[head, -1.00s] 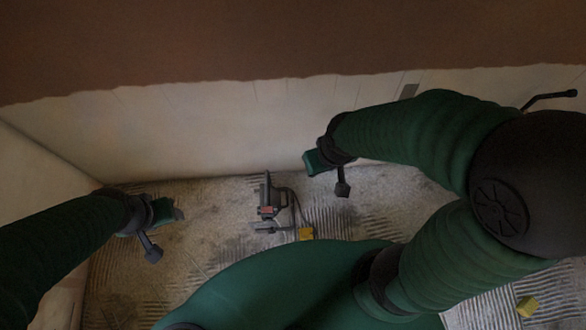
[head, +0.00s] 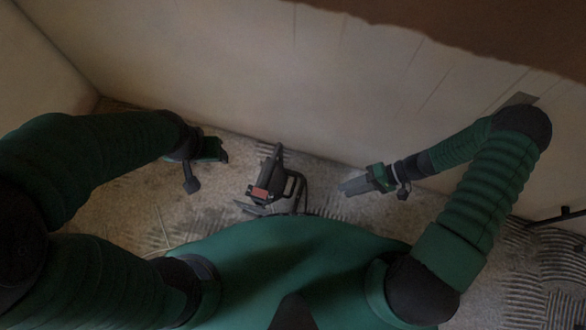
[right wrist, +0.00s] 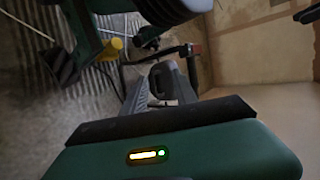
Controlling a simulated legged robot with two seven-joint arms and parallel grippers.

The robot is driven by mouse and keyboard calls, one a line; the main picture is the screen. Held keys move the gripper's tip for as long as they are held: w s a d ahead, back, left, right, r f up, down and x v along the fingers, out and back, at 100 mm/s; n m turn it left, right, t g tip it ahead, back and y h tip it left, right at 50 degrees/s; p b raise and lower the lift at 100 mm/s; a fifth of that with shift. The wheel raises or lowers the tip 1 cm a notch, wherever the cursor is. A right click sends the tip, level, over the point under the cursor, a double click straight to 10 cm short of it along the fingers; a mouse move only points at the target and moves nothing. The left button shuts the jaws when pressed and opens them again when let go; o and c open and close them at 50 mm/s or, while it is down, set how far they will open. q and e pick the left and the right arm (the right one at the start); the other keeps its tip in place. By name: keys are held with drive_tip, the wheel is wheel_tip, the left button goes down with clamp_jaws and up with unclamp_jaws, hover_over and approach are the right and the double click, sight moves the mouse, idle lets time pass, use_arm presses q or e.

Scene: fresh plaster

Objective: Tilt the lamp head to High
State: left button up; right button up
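The lamp (head: 270,180) is a dark work lamp with a red patch, standing on the floor near the wall on a tubular frame. No setting mark is readable.
The pale wall (head: 250,70) rises close behind the lamp. The floor (head: 335,205) has ridged streaks. My green body hides the floor in front of the lamp. A yellow object (right wrist: 116,46) shows in the right wrist view. A dark rod (head: 562,215) is at the far right.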

wheel_tip(320, 180, down, 18)
drive_tip(key=w+m+t+y+b, duration=0.2)
drive_tip(key=t+y+b, duration=0.2)
drive_tip(key=t+b, duration=0.3)
drive_tip(key=shift+g, duration=0.3)
drive_tip(key=b+x, duration=0.2)
drive_tip(key=x, duration=0.4)
drive_tip(key=b+x, duration=0.3)
drive_tip(key=x, duration=0.2)
drive_tip(key=b+x, duration=0.2)
drive_tip(key=x, duration=0.4)
drive_tip(key=shift+a+r, duration=0.35)
drive_tip(key=shift+a, duration=0.3)
use_arm(q)
drive_tip(key=s+x, duration=0.2)
drive_tip(key=x, duration=0.7)
drive_tip(key=s+d+f+x, duration=0.1)
drive_tip(key=s+x, duration=0.1)
drive_tip(key=x, duration=0.7)
use_arm(e)
drive_tip(key=shift+r, duration=0.1)
use_arm(q)
drive_tip(key=shift+d+r, duration=0.1)
drive_tip(key=shift+d, duration=0.1)
use_arm(e)
drive_tip(key=shift+c, duration=0.4)
clamp_jaws()
